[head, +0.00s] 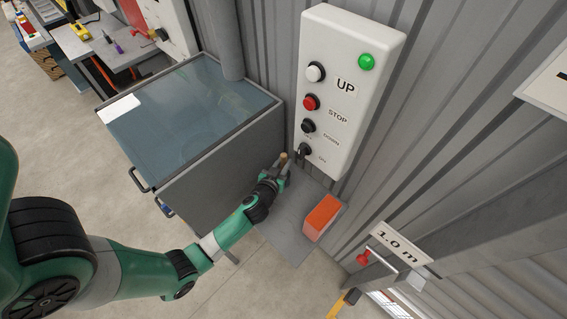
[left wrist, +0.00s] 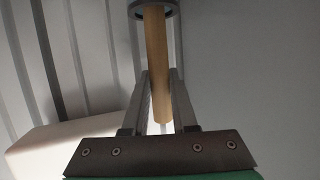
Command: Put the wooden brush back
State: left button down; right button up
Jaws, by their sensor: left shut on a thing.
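My left gripper (head: 281,168) is shut on a light wooden handle, which I take to be the wooden brush (head: 283,158). It is in front of the corrugated wall, just left of the control box's lower end. In the left wrist view the handle (left wrist: 157,60) runs upright between the two fingers (left wrist: 160,100), and its lower end shows just below them. Its upper end meets a round grey ring or cap; I cannot tell whether this is part of the brush or a holder. Bristles are not visible. My right gripper is not in view.
A white control box (head: 345,110) with several buttons is on the wall. A grey cabinet (head: 225,160) with a glass-like top stands left of the gripper. An orange block (head: 322,217) sits on a grey plate (head: 285,232). A "1.0 m" sign (head: 402,249) is lower right.

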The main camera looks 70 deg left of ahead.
pick_arm(q)
jog(key=c, duration=0.7)
grip_release()
jog(key=shift+r, duration=0.1)
jog(key=v, duration=1.2)
jog(key=shift+p, duration=0.45)
